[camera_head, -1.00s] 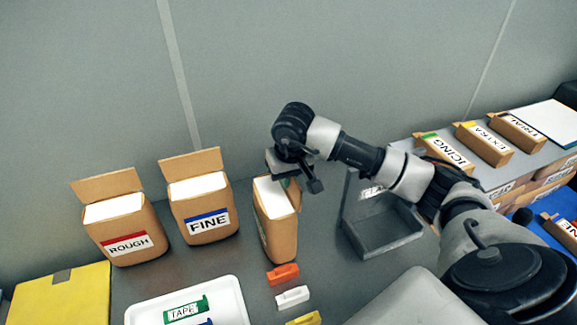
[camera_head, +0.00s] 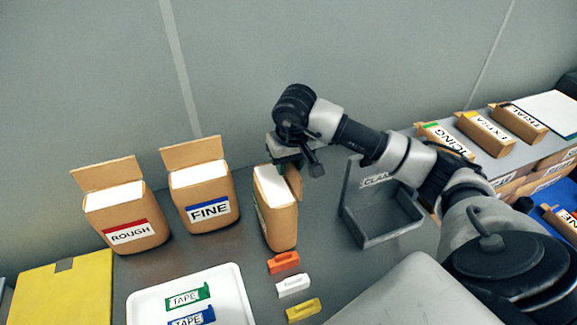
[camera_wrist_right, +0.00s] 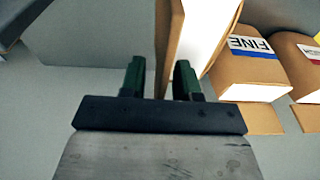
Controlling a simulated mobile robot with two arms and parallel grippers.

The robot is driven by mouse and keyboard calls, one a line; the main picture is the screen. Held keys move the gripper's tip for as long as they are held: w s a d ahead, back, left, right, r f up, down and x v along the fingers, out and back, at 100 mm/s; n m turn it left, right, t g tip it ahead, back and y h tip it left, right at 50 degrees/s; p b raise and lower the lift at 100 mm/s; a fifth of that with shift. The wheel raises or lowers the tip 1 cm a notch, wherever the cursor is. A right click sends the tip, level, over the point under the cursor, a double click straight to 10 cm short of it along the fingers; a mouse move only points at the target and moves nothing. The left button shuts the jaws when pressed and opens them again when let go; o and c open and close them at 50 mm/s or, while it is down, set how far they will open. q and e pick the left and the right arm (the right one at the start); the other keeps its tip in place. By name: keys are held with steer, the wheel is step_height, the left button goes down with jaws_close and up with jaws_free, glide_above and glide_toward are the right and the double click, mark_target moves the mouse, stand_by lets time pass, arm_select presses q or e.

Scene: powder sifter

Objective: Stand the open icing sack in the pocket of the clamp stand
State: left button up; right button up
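The open sack (camera_head: 279,226) stands upright on the grey table, third in a row of open brown sacks. Its label is turned away and cannot be read. The clamp stand (camera_head: 385,225), a dark grey open tray-like pocket with a tall back plate, stands empty to its right. My right gripper (camera_head: 290,166) is at the top of this sack, beside its raised flap. In the right wrist view its green fingers (camera_wrist_right: 160,78) are apart, with the brown flap (camera_wrist_right: 166,40) between them and a gap visible on one side. My left gripper is not in view.
The ROUGH sack (camera_head: 125,215) and FINE sack (camera_head: 202,195) stand to the left. A white tray (camera_head: 232,297) holds tape pieces. Orange, white and yellow clips (camera_head: 292,285) lie in front of the sack. Small boxes (camera_head: 485,130) lie on the right shelf.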

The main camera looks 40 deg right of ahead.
steer(key=r, duration=0.3)
steer(key=s+r+b, duration=0.1)
steer(key=r, duration=0.2)
steer(key=r+b, duration=0.1)
steer(key=r, duration=0.2)
steer(key=shift+s+a+r, duration=0.1)
steer(key=shift+s+r, duration=0.15)
steer(key=shift+r, duration=0.1)
steer(key=shift+o, duration=0.5)
steer(key=shift+r, duration=0.65)
steer(key=shift+w+r+g, duration=0.45)
steer(key=shift+w+g, duration=0.2)
steer(key=shift+g, duration=0.15)
step_height(320, 180, down, 5)
steer(key=shift+f+p, duration=0.15)
steer(key=shift+p, duration=0.55)
step_height(320, 180, down, 5)
steer(key=shift+w+r+p, duration=0.1)
steer(key=shift+p, duration=1.1)
steer(key=shift+f, duration=0.3)
jaws_close()
steer(key=shift+w+r, duration=0.15)
